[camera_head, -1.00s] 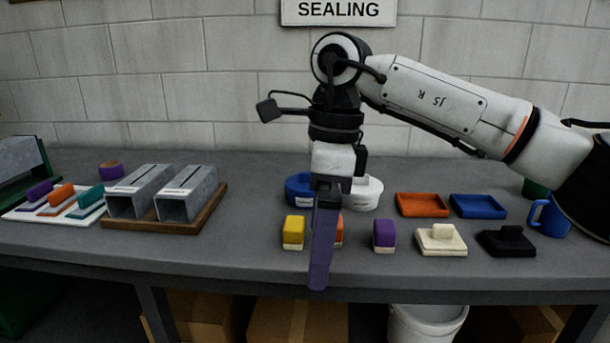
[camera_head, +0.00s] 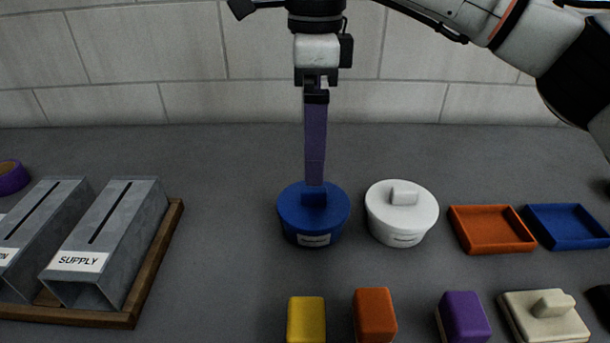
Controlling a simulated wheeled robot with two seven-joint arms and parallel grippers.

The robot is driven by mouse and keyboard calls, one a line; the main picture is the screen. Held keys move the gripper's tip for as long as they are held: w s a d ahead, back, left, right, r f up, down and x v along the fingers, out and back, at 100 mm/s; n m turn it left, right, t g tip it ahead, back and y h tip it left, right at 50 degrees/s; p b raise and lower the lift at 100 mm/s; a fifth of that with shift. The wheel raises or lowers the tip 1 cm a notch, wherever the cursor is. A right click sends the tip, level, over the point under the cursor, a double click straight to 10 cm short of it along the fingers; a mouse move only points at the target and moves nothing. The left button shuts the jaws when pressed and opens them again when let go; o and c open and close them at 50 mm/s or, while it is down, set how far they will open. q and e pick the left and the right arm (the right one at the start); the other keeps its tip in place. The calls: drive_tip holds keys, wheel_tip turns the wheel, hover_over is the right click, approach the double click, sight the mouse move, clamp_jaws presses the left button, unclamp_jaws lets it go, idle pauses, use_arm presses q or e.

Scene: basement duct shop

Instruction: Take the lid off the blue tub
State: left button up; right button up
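The blue tub (camera_head: 297,228) stands on the grey bench, a small label on its front. Its round blue lid (camera_head: 290,205) sits on it, with a raised knob in the middle. My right gripper (camera_head: 315,182) comes down from above, its long purple finger pointing straight down. The tip is at the lid's knob; I cannot tell if it touches. The fingers line up edge-on, so the gap between them does not show. My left gripper is not in view.
A white lidded tub (camera_head: 402,222) stands close on the right. Orange (camera_head: 490,250) and blue (camera_head: 570,245) trays lie further right. Yellow (camera_head: 306,320), orange (camera_head: 375,316) and purple (camera_head: 463,318) blocks stand in front. A metal SUPPLY holder (camera_head: 125,235) is at left, with clear bench between.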

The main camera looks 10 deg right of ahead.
hover_over(314, 189)
wheel_tip(314, 189, down, 4)
drive_tip(key=shift+s+a+f, duration=0.1)
drive_tip(key=shift+s+f, duration=0.05)
drive_tip(key=shift+f, duration=2.8)
drive_tip(key=c, duration=0.7)
